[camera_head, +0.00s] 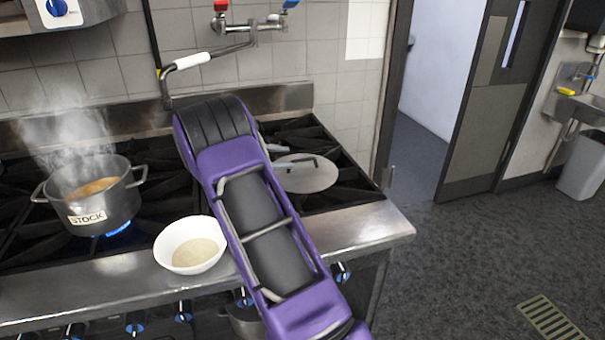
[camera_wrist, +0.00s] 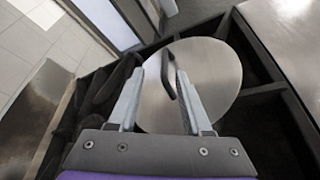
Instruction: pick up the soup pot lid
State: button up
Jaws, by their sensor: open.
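The soup pot lid (camera_head: 311,177) is a flat round steel disc with a dark handle. It lies on the black stove grate at the right side of the stove, just right of my arm. In the wrist view the lid (camera_wrist: 215,75) lies beneath and ahead of my gripper (camera_wrist: 160,75). Its dark handle (camera_wrist: 169,72) shows between the two grey fingers. The fingers are open and apart; I cannot tell whether either touches the handle.
A steaming pot labelled STOCK (camera_head: 100,200) stands over a blue flame at the left. A white bowl (camera_head: 190,244) sits on the steel front ledge (camera_head: 95,288), close to my arm. A wall tap (camera_head: 248,28) is behind the stove. Open floor (camera_head: 470,255) lies at the right.

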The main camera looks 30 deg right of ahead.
aim_at(303, 160)
jog(key=shift+x, duration=0.85)
jog(key=shift+s+x, duration=0.15)
jog(key=shift+x, duration=1.2)
jog(key=shift+s+x, duration=0.15)
jog(key=shift+x, duration=1.2)
jog(key=shift+f, duration=0.15)
jog(key=shift+c, duration=0.2)
jog(key=shift+a, duration=0.1)
grip_shut()
